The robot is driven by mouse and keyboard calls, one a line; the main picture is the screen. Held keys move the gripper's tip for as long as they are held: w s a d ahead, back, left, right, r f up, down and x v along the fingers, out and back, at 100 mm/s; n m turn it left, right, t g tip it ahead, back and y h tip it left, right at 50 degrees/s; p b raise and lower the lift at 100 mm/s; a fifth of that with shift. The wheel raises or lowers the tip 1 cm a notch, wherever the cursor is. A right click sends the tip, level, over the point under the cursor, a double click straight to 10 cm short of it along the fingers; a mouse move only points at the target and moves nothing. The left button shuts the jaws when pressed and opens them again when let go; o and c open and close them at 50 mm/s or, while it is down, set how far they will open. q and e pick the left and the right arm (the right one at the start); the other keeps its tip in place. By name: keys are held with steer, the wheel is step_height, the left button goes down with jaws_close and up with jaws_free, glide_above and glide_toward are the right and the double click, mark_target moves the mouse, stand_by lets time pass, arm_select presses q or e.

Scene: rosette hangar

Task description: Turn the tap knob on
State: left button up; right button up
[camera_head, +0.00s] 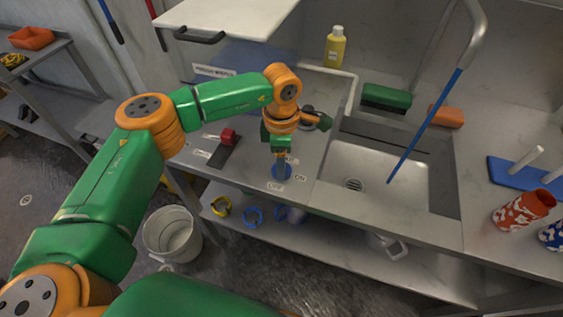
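My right gripper is not in view.
A sink (385,170) lies right of the knob, with a blue rod (425,125) slanting into it. A yellow bottle (335,47), a green brush (386,97) and an orange block (446,116) stand behind. A red-handled item (228,137) lies left. A bucket (172,235) stands below.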

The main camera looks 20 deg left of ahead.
arm_select(q)
steer(key=n+b, duration=0.1)
steer(key=n, duration=0.2)
steer(key=shift+f+n+b, duration=0.1)
steer(key=shift+n+b, duration=0.2)
steer(key=shift+n, duration=0.1)
steer(key=n+b, duration=0.1)
steer(key=n, duration=0.2)
steer(key=shift+n, duration=0.3)
steer(key=n+b, duration=0.1)
steer(key=n, duration=0.3)
steer(key=shift+b, duration=0.4)
steer(key=shift+n+b, duration=0.35)
steer(key=shift+n, duration=1.15)
steer(key=shift+r, duration=0.2)
steer(key=o, duration=1.4)
steer(key=shift+c, duration=0.2)
